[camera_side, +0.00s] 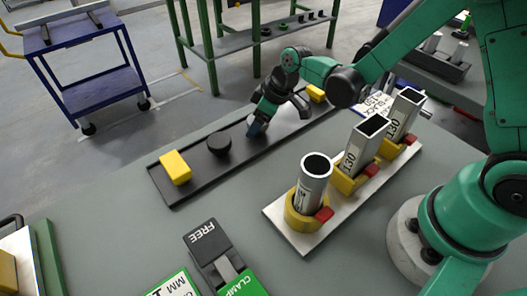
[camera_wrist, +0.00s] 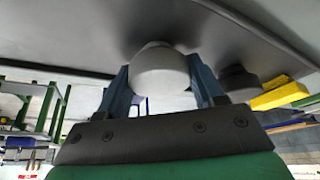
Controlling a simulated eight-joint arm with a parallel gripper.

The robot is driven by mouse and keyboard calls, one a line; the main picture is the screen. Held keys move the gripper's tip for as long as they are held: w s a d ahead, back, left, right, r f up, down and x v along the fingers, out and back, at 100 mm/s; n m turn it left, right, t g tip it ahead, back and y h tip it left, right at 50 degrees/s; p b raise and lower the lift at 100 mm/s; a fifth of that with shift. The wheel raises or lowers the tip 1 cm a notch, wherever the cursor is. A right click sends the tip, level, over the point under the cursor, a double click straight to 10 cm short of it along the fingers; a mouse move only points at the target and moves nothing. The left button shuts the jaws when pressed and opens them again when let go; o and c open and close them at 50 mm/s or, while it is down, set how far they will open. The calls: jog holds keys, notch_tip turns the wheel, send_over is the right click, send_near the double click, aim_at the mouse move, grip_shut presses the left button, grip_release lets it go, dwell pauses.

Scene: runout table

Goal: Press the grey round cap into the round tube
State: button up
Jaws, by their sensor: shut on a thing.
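My gripper (camera_side: 257,126) reaches down over the dark tray (camera_side: 180,194). In the wrist view its two blue fingers are shut on a light grey round cap (camera_wrist: 160,75). The cap is at the tray surface; I cannot tell whether it touches. In the side view the fingers hide most of it. The round tube (camera_side: 314,176) stands slightly tilted in a yellow collar (camera_side: 297,215) on a pale board (camera_side: 285,233), right of and nearer than the gripper. Its dark open mouth faces up. The gripper is well apart from it.
A dark round cap (camera_side: 219,143) and a yellow block (camera_side: 175,167) sit left of my gripper on the tray. Another yellow block (camera_side: 317,93) is at its far end. Two rectangular tubes (camera_side: 365,143) (camera_side: 404,113) stand beyond the round one. A clamp unit (camera_side: 215,255) is in front.

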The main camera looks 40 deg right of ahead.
jog(key=shift+r, duration=0.1)
notch_tip(320, 180, up, 19)
jog(key=s+a+n+g+y, duration=0.1)
jog(key=s+a+n+g, duration=0.1)
jog(key=s+n, duration=0.4)
jog(key=s+a+r+n+g+y, duration=0.1)
jog(key=s+a+n, duration=0.3)
jog(key=s, duration=1)
jog(key=shift+s+a+r+n+g, duration=0.15)
jog(key=shift+s+r+n+g, duration=0.1)
jog(key=shift+n+g, duration=0.6)
jog(key=shift+f, duration=0.15)
jog(key=shift+f, duration=2.8)
jog(key=shift+f, duration=0.75)
jog(key=shift+r, duration=0.45)
